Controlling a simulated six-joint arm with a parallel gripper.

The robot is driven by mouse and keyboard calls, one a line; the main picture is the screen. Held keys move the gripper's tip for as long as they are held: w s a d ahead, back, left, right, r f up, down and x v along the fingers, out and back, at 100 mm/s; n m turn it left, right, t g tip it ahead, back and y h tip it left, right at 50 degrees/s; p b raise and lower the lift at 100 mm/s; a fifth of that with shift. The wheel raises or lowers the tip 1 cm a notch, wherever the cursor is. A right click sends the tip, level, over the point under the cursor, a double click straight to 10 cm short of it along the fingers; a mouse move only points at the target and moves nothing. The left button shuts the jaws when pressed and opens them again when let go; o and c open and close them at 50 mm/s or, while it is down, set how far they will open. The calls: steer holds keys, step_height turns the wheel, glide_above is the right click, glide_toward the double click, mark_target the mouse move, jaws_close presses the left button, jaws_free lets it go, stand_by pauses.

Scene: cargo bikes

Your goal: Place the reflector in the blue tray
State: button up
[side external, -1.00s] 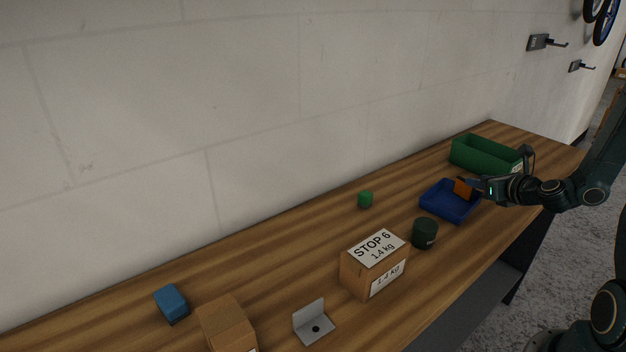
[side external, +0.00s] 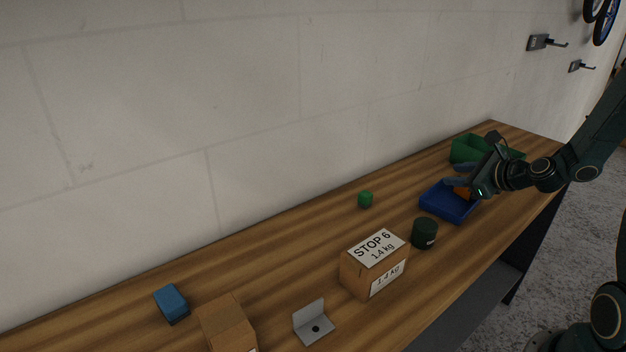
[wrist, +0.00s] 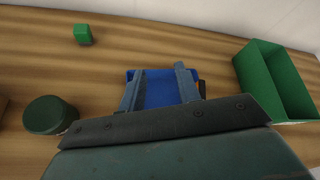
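The blue tray (side external: 445,207) sits on the bench toward its right end. It also shows ahead of the fingers in the wrist view (wrist: 160,88). The orange reflector (side external: 462,192) is at the tray's right side, apparently inside it, and partly hidden behind my gripper. My gripper (side external: 454,175) is over the tray's back right part, tilted. In the wrist view its two fingers (wrist: 160,75) are spread, with bare blue tray floor showing between them.
A green bin (side external: 464,150) stands behind the tray, close to my gripper. A dark green canister (side external: 424,233), a small green block (side external: 365,199) and a labelled carton (side external: 372,265) stand to the left. Farther left are a metal bracket (side external: 314,325), a blue block (side external: 172,303) and another carton (side external: 227,325).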

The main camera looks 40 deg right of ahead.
steer(key=s+a+r+n+g+y, duration=0.2)
steer(key=a+r+n, duration=0.1)
steer(key=a+n, duration=0.5)
steer(key=s+a+r+n+g+y, duration=0.1)
steer(key=a+r+n+g, duration=0.15)
steer(key=a+n, duration=0.55)
steer(key=s+a+r+n+g, duration=0.1)
steer(key=s+a+r+n, duration=0.1)
steer(key=s+n, duration=0.6)
steer(key=s+a+r+n+g+h, duration=0.1)
steer(key=s+a+r+n, duration=0.2)
steer(key=s+r+n, duration=0.2)
steer(key=s+n, duration=0.3)
steer(key=s, duration=0.1)
steer(key=shift+s+a+r, duration=0.15)
steer(key=shift+a, duration=0.1)
